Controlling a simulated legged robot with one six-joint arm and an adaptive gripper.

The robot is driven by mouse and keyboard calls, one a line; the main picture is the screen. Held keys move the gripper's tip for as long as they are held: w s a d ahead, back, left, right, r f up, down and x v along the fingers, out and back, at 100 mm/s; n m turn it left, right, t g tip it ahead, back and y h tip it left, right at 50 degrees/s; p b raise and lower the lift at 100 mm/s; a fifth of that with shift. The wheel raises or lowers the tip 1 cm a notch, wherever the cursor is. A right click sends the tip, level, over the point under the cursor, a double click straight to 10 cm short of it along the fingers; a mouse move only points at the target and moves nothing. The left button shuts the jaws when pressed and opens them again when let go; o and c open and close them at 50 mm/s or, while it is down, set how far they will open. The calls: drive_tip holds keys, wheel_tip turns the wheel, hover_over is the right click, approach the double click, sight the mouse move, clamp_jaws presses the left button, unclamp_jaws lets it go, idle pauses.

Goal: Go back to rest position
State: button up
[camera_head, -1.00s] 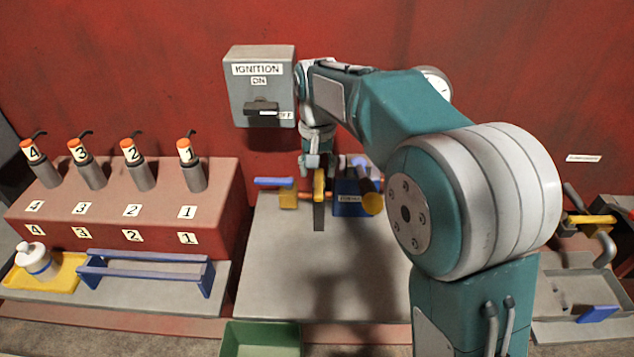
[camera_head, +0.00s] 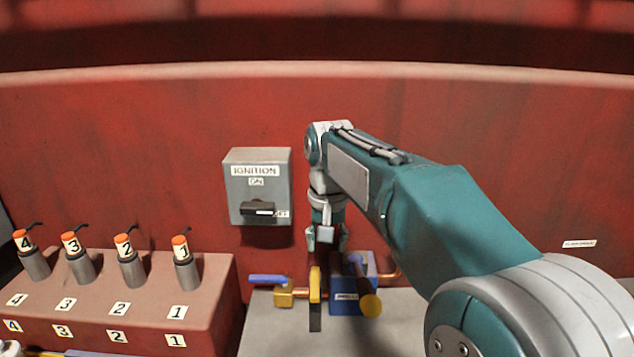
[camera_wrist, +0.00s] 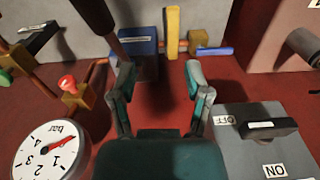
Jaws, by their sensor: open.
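My gripper (camera_head: 325,236) hangs from the raised arm, pointing down, in the middle of the head view. It is above the blue block (camera_head: 347,301) and the yellow-handled valve (camera_head: 315,284), apart from both. In the wrist view my gripper (camera_wrist: 160,88) shows its two fingers spread, with nothing between them. The blue block (camera_wrist: 140,42) and the upright yellow handle (camera_wrist: 172,32) lie beyond the fingertips there.
The grey ignition box (camera_head: 256,187) is on the red wall left of my gripper; its black switch (camera_wrist: 257,132) points to OFF. Several numbered orange-topped plugs (camera_head: 130,262) stand at left. A pressure gauge (camera_wrist: 50,150) and red knob (camera_wrist: 68,83) show in the wrist view.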

drive_tip(key=s+d+r+t, duration=0.2)
drive_tip(key=s+d, duration=0.7)
drive_tip(key=s, duration=0.2)
drive_tip(key=s+d+f+t, duration=0.1)
drive_tip(key=s+d+f, duration=0.1)
drive_tip(key=s, duration=0.4)
drive_tip(key=s+d+f+t, duration=0.2)
drive_tip(key=s+d+f, duration=0.1)
drive_tip(key=s+f, duration=0.2)
drive_tip(key=shift+s+d+f, duration=0.15)
drive_tip(key=shift+s+d, duration=0.1)
drive_tip(key=shift+s, duration=0.85)
